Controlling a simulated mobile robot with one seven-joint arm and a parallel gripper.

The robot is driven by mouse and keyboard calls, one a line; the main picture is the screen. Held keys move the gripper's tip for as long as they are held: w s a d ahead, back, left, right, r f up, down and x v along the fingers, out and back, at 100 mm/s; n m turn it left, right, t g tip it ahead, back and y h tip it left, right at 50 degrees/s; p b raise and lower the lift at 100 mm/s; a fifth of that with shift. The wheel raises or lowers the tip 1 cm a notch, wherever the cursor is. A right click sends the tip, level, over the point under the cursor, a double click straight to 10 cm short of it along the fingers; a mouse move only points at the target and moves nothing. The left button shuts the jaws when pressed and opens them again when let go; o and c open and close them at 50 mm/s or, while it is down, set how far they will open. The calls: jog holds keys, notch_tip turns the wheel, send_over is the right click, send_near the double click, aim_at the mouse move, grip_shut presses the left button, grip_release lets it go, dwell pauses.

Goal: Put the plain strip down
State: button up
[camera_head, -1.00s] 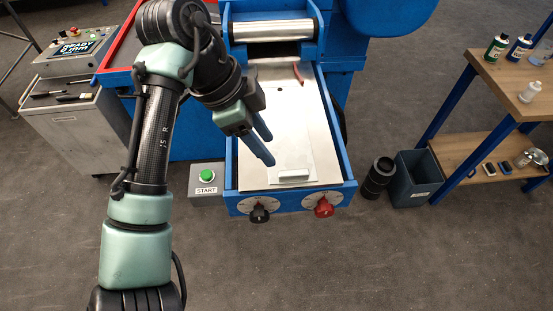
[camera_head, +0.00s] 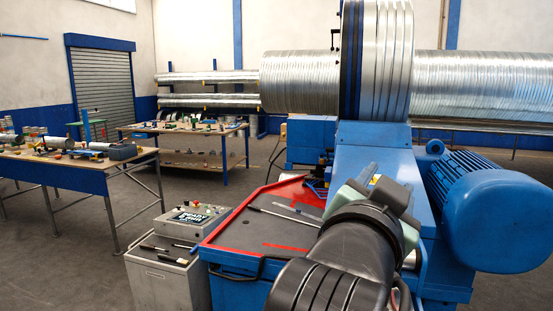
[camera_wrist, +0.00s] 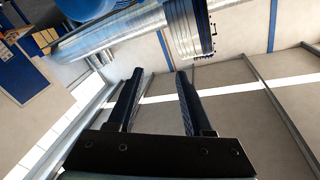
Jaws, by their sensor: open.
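I cannot make out the plain strip in the present head view or wrist view. My gripper (camera_wrist: 157,85) shows in the wrist view as two dark fingers standing apart, with nothing between them. The flat bed where a sheet lay earlier is out of view or behind my arm.
A red-edged table (camera_head: 270,220) with a long thin rod on it lies left of my arm, with a control box (camera_head: 195,220) beside it. A large blue motor (camera_head: 495,205) stands close on the right. Workbenches (camera_head: 80,165) stand farther left.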

jog(key=s+a+r+n+t+y, duration=0.9)
jog(key=s+a+r+n+t, duration=0.2)
jog(key=s+a+r, duration=0.3)
jog(key=shift+a+r, duration=0.2)
